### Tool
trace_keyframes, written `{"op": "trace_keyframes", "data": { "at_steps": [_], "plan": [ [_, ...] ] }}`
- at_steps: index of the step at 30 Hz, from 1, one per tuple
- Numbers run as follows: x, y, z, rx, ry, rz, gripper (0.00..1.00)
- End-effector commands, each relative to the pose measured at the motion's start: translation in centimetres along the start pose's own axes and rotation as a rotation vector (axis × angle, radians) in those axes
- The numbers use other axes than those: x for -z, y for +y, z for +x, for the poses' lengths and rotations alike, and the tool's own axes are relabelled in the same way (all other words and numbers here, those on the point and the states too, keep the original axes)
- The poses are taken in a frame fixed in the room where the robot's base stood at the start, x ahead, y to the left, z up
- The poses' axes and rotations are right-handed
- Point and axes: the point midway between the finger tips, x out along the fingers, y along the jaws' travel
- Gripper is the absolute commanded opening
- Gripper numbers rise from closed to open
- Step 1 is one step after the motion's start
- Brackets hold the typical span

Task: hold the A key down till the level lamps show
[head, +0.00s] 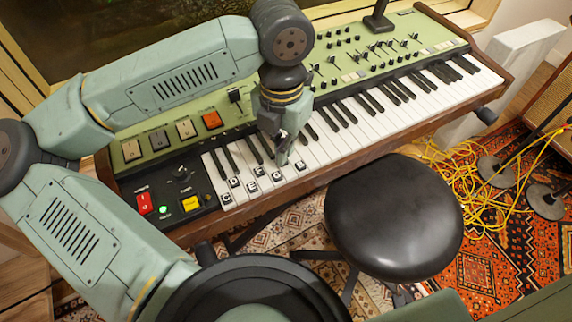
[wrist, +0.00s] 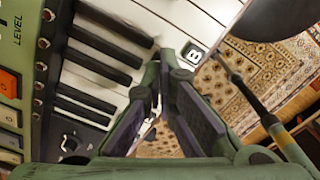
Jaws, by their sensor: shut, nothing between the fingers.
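The green-panelled keyboard (head: 372,110) has lettered tabs on the front of several white keys. In the head view my gripper (head: 282,160) is shut and empty, pointing down over the keys between the G tab and the B tab (head: 300,165). In the wrist view my gripper (wrist: 158,72) has its fingers closed together beside the B key's tab (wrist: 194,53). The fingers hide the A tab; I cannot tell whether they touch or press the key. A column of small dark reddish round lamps (wrist: 44,43) runs near the word LEVEL; none looks lit.
A black stool (head: 395,215) stands close in front of the keyboard. A red switch (head: 145,203), a lit green lamp (head: 163,210) and a yellow button (head: 191,203) sit left of the keys. Yellow cables (head: 465,190) lie on the rug at right.

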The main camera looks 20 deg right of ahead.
Motion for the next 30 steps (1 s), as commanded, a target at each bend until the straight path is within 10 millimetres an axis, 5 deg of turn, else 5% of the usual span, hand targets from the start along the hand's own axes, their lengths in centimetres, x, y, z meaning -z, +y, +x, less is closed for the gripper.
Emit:
{"op": "trace_keyframes", "data": {
  "at_steps": [30],
  "plan": [
    [0.0, 0.0, 1.9, 0.000, 0.000, 0.000, 0.00]
  ]
}}
